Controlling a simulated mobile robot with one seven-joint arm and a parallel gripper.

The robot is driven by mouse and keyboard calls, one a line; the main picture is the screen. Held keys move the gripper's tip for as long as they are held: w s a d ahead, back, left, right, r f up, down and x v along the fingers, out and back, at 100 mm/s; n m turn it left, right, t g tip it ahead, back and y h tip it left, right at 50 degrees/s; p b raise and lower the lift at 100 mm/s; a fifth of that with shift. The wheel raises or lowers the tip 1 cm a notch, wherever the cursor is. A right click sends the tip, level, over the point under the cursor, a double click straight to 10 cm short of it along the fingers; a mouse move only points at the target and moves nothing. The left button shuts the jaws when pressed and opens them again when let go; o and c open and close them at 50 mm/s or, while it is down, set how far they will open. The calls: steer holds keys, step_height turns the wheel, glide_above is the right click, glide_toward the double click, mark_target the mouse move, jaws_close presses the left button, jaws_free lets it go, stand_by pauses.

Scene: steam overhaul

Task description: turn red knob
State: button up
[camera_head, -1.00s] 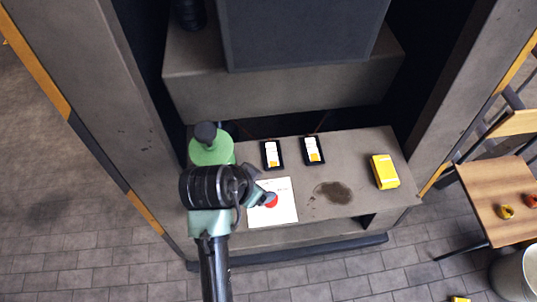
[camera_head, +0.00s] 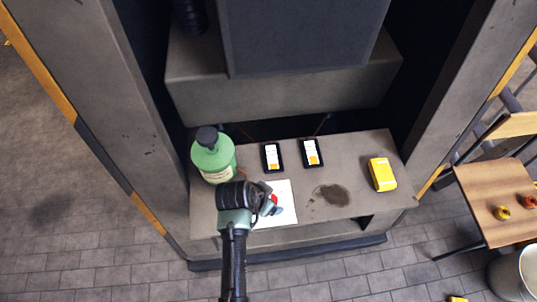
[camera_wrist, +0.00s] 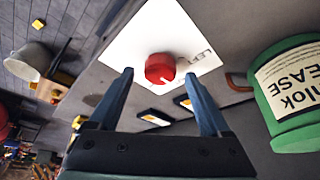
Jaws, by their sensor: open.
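The red knob (camera_wrist: 160,68) sits on a white plate (camera_wrist: 208,22) with partly visible lettering; in the head view the white plate (camera_head: 288,212) lies on the grey bench, with the knob (camera_head: 274,199) mostly hidden by my gripper. My gripper (camera_wrist: 166,90) is open and empty in the wrist view. Its two blue-grey fingers lie to either side of the knob and a little short of it, apart from it. In the head view my gripper (camera_head: 272,205) is over the white plate.
A green bottle (camera_head: 213,160) stands left of my gripper, close to my arm. Two small black devices (camera_head: 272,157) with white-orange screens lie behind the plate. A yellow box (camera_head: 382,175) and dark stain (camera_head: 332,194) are to the right. A wooden chair (camera_head: 495,185) stands beyond.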

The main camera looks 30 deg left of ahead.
steer(key=shift+w+f, duration=0.15)
steer(key=shift+f, duration=0.35)
jaws_close()
